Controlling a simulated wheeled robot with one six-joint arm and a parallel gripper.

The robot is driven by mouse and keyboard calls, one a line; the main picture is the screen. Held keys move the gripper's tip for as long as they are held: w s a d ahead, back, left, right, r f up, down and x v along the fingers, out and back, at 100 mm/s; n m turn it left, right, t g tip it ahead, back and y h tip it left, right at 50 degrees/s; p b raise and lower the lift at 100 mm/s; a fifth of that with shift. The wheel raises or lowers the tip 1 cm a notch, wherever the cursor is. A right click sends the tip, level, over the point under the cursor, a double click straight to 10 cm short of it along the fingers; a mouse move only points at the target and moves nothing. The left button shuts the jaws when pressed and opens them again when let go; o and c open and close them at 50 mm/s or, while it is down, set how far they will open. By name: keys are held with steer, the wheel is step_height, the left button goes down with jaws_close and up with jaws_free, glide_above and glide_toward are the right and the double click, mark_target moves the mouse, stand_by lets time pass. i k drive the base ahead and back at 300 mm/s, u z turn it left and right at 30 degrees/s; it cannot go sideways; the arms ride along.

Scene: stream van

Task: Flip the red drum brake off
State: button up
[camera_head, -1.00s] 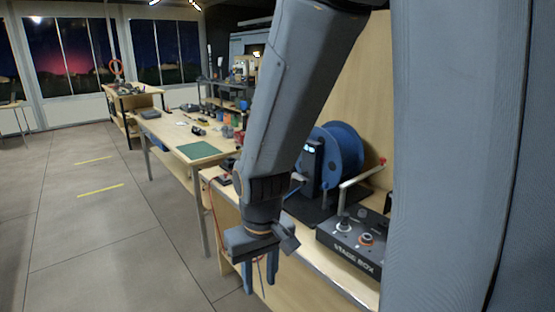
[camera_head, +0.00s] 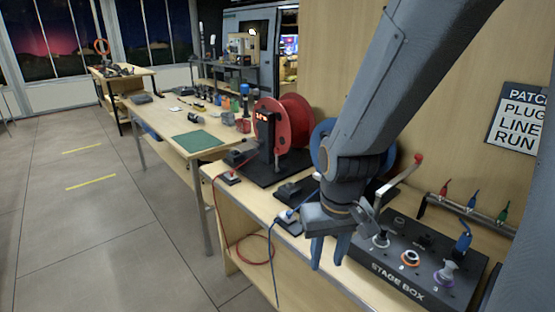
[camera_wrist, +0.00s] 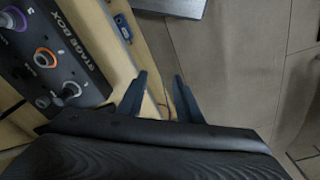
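The red drum (camera_head: 298,118) stands upright on a black base (camera_head: 268,172) on the wooden bench, in the middle of the head view. A black post (camera_head: 264,135) with a red-lit display stands at its front left. I cannot tell which part is its brake or how it is set. My gripper (camera_head: 328,256) is to the right of and nearer than the red drum, over the bench's front edge, pointing down. Its fingers are apart and empty. They also show apart in the wrist view (camera_wrist: 159,95), where the red drum is not visible.
A blue drum (camera_head: 322,143) is partly hidden behind my arm. The stage box (camera_head: 408,262) with several connectors is right of my gripper. Small black blocks with a red cable (camera_head: 212,200) and a blue cable (camera_head: 276,262) sit along the bench edge. Floor is clear at left.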

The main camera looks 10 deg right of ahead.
mark_target(276, 150)
steer(key=k, duration=1.35)
steer(key=u, duration=0.6)
steer(key=i, duration=1.4)
steer(key=z, duration=0.75)
steer(key=i, duration=0.55)
steer(key=z, duration=0.05)
